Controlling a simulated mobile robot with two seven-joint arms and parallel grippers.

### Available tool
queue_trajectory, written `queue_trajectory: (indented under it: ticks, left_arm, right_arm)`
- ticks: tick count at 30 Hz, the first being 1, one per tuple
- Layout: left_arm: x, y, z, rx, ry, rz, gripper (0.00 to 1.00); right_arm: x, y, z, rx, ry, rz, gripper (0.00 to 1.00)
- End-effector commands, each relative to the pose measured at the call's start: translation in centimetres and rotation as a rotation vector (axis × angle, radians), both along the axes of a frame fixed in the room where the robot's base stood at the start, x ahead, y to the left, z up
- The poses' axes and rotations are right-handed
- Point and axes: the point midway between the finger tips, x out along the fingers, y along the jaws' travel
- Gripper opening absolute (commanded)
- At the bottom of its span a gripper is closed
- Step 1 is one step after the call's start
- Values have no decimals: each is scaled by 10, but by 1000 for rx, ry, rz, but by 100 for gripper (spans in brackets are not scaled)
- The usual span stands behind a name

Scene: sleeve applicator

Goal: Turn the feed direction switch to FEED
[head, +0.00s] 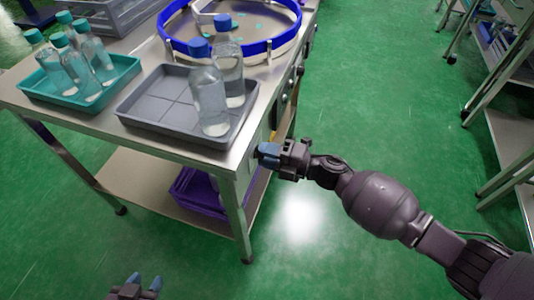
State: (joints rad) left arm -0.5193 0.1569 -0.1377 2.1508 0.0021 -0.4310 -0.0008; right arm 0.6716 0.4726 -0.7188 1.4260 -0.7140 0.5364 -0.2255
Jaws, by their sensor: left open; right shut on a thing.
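My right gripper (264,151) reaches in from the right and is shut at the side face of the steel table, near its front corner. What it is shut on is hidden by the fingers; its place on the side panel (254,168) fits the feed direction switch. I cannot see the switch's pointer or its markings. My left gripper (143,281) is at the bottom edge of the head view, low in front of the table. It is open and empty, with blue fingertips apart.
The steel table (150,140) carries a grey tray (165,98) with two blue-capped bottles, a teal tray (125,68) with several bottles, and a blue-rimmed round bowl (262,47). Other dark controls (286,97) line the table's side.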

Motion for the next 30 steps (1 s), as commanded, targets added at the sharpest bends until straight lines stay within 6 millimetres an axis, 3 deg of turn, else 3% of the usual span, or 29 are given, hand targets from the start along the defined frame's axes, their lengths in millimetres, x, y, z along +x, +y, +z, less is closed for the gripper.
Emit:
queue_trajectory:
  ticks: [7, 8, 12, 23, 30]
  left_arm:
    - [0, 0, 0, 0, 0, 0, 43]
    - [0, 0, 0, 0, -1, 0, 43]
    - [0, 0, 0, 0, -1, 0, 43]
    - [0, 0, 0, -1, 0, -1, 43]
    - [2, -1, 4, 0, -8, -2, 43]
  right_arm:
    - [0, 0, -1, -1, -1, 0, 10]
    - [0, 0, -1, -1, -1, 0, 36]
    - [0, 0, 0, -1, -1, 0, 58]
    - [-1, -4, 0, -1, 0, 0, 59]
    - [-11, -37, 1, -2, 0, -3, 59]
